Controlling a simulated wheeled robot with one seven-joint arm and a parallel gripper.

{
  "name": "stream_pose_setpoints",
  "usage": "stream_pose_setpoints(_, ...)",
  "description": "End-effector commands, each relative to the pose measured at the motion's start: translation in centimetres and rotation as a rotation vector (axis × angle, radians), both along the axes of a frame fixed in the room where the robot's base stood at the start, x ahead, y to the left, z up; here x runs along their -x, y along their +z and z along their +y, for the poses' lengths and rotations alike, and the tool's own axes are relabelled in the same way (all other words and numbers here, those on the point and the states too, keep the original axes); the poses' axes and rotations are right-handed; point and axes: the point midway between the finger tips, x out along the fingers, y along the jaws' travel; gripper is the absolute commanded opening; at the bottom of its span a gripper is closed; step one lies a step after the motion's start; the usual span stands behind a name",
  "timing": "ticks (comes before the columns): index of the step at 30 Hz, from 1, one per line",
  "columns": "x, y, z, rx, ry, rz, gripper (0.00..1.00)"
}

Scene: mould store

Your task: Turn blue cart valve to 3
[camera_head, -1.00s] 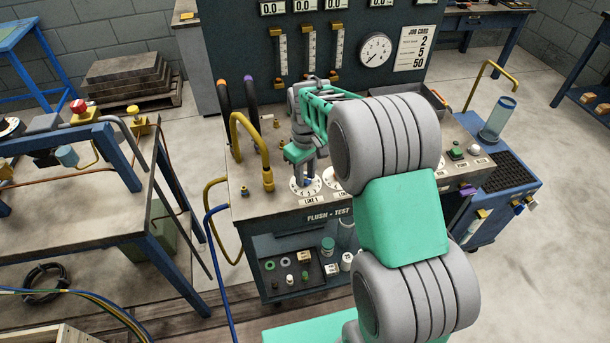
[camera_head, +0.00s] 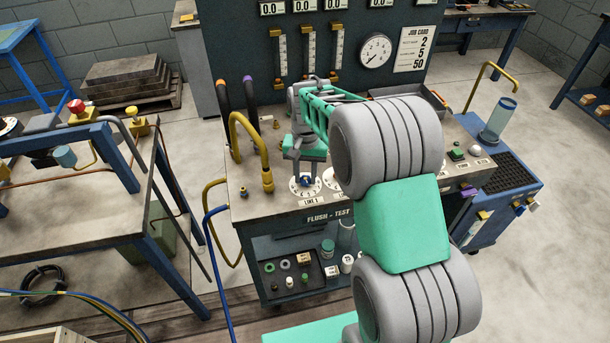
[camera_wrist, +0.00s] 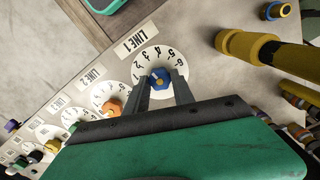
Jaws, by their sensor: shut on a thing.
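The blue valve knob (camera_wrist: 160,83) sits at the centre of a white numbered dial (camera_wrist: 146,62) labelled LINE 1. In the wrist view my gripper (camera_wrist: 162,78) has one finger on each side of the knob and is shut on it. A small yellow-orange mark shows on the knob, but which number it points to is unclear. In the head view my gripper (camera_head: 304,174) points down onto the dial (camera_head: 304,187) at the cart top's front left; the fingers partly hide the blue knob (camera_head: 305,181).
An orange knob (camera_wrist: 112,107) on the LINE 2 dial is close beside my fingers, with more dials beyond. A yellow hose (camera_head: 246,138) rises from a brass fitting left of my gripper. The gauge panel (camera_head: 350,75) stands behind the cart top.

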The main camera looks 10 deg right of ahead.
Motion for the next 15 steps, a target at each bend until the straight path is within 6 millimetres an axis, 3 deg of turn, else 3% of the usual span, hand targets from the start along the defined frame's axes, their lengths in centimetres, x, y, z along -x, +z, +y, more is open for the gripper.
stream_pose_setpoints(15,-0.09,0.15,0.0,0.0,-0.108,-0.003,0.0)
